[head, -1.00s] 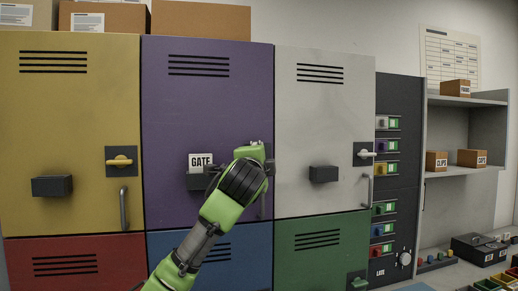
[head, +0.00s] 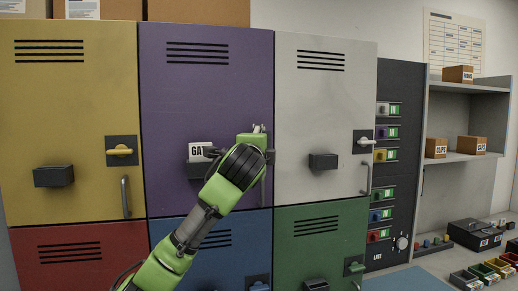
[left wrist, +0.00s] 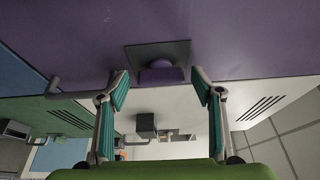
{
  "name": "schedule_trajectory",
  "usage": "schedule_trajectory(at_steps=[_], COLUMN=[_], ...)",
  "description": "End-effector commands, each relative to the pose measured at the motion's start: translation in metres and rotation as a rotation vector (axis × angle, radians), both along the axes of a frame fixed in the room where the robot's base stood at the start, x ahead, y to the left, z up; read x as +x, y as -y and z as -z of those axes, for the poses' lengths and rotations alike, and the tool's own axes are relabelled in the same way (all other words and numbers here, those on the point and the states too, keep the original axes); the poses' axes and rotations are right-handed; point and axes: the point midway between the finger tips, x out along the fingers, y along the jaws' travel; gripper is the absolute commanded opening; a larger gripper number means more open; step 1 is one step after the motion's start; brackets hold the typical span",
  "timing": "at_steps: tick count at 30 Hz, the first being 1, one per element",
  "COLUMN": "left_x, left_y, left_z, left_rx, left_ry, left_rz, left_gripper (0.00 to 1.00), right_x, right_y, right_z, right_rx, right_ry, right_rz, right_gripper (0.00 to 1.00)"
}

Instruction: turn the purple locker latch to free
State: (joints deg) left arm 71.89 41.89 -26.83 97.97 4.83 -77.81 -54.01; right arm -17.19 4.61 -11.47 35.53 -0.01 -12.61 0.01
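The purple locker (head: 205,105) stands between a yellow and a light grey locker. In the head view its latch is hidden behind my left gripper (head: 258,132), which is at the door's right side. In the left wrist view the purple latch (left wrist: 161,75) sits on a dark square plate (left wrist: 180,50). My left gripper (left wrist: 160,80) is open there, with one teal-padded finger on each side of the latch. The fingers look apart from it, and I cannot tell whether they touch. My right gripper is not in view.
The purple door has a dark block and a label card (head: 198,151), partly covered by my gripper. The yellow locker (head: 70,100) and grey locker (head: 310,110) have their own latches and handles. A dark panel with coloured switches (head: 385,155) and shelves (head: 460,157) stand at right.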

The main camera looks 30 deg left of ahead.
Motion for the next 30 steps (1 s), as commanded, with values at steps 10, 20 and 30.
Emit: schedule_trajectory(at_steps=[10, 20, 30], left_x=[-0.005, -0.054, -0.101], left_y=[0.003, 0.028, 0.052], left_z=[-0.001, -0.002, -0.001], left_rx=[-0.001, 0.001, 0.0], left_ry=[0.004, 0.005, 0.002], left_rz=[0.001, 0.002, 0.002], left_gripper=[0.6, 0.6, 0.6], right_x=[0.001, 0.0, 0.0], right_y=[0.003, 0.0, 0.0], right_z=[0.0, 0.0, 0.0], right_rx=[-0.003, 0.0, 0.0], right_ry=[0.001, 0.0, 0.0], right_rz=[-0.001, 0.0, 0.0], right_gripper=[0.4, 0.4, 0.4])
